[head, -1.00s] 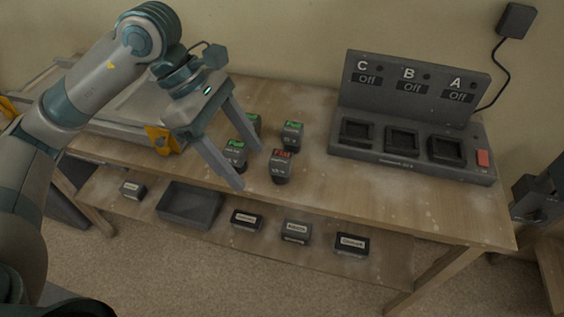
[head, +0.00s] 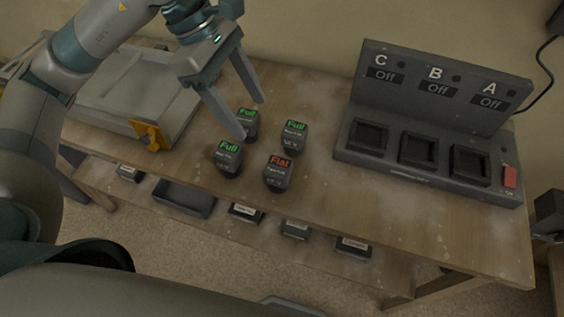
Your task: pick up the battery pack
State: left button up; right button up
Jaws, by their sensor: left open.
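Several dark battery packs stand upright on the wooden table. One pack with a red "Flat" label (head: 278,175) is at the front right of the group. Three show green "Full" labels: front left (head: 228,160), back left (head: 249,128) and back right (head: 294,138). My left gripper (head: 249,118) is open, its fingers slanting down from the upper left. In the picture its fingertips overlap the back left pack and partly hide it; I cannot tell whether they touch. Nothing is held. My right gripper does not show.
A grey charger (head: 430,175) has three empty bays, C, B and A reading "Off", and a red switch (head: 510,177). The lower shelf holds a dark bin (head: 184,198) and small labelled boxes. Clear tabletop lies between packs and charger.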

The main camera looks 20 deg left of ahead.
pick_arm(q)
jog(key=p, duration=0.5)
send_near(277, 166)
jog(key=x, duration=0.4)
jog(key=shift+w+d+f, duration=0.15)
jog(key=shift+f, duration=0.25)
jog(key=shift+d+f, duration=0.15)
jog(key=shift+f, duration=0.35)
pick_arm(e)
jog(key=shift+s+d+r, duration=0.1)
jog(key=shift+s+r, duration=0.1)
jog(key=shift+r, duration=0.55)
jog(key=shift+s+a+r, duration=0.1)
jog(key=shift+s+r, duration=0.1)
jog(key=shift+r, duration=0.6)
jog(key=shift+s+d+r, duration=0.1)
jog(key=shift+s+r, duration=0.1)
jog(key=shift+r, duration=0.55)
